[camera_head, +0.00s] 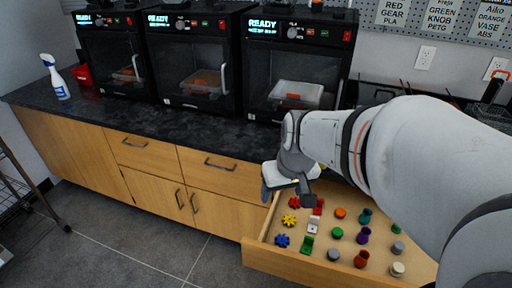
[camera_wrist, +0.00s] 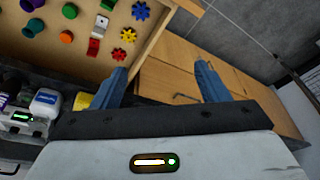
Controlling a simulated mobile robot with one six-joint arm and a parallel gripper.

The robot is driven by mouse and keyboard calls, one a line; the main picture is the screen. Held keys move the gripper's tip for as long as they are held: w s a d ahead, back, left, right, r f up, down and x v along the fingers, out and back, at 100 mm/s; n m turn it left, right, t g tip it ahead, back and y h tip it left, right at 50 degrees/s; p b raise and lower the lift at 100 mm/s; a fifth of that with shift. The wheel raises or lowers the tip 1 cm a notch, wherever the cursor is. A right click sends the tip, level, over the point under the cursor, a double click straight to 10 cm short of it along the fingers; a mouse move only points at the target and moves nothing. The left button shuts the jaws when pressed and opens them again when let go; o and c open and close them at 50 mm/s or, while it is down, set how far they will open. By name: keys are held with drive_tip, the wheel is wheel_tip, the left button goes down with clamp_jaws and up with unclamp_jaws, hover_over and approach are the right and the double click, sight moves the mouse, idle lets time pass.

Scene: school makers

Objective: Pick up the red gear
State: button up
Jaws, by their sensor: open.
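The red gear (camera_head: 294,202) lies in the open wooden drawer (camera_head: 300,270), near its left side, at the far end of a row with a yellow gear (camera_head: 289,219) and a blue gear (camera_head: 282,240). In the wrist view the red gear (camera_wrist: 119,54) lies just beyond the tip of the left blue finger, near the drawer wall. My gripper (camera_head: 285,190) is open and empty above the drawer's back left corner. In the wrist view its blue fingers (camera_wrist: 161,70) are spread wide, with the drawer edge and cabinet fronts between them.
Red, white and green parts (camera_head: 313,225) stand close right of the gears. Several coloured knobs and vases fill the drawer further right. The dark counter (camera_head: 190,125) with several 3D printers (camera_head: 190,60) is behind. Floor (camera_head: 150,240) is clear at left.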

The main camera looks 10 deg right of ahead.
drive_tip(key=w+d+f+b, duration=0.3)
drive_tip(key=w+f+b, duration=0.15)
drive_tip(key=f, duration=0.25)
drive_tip(key=w+d+f+b, duration=0.4)
drive_tip(key=w+f, duration=0.2)
drive_tip(key=f, duration=0.1)
drive_tip(key=t+b, duration=0.1)
drive_tip(key=b, duration=0.3)
approach(295, 202)
drive_tip(key=shift+s+a+f, duration=0.2)
drive_tip(key=shift+s+f, duration=0.2)
drive_tip(key=shift+f, duration=0.25)
drive_tip(key=b+x, duration=0.1)
drive_tip(key=x, duration=0.2)
drive_tip(key=w+b+x, duration=0.1)
drive_tip(key=x, duration=0.3)
drive_tip(key=shift+w+d+r, duration=0.1)
drive_tip(key=shift+d, duration=0.1)
drive_tip(key=shift+c, duration=0.4)
drive_tip(key=c, duration=1)
drive_tip(key=shift+r, duration=0.1)
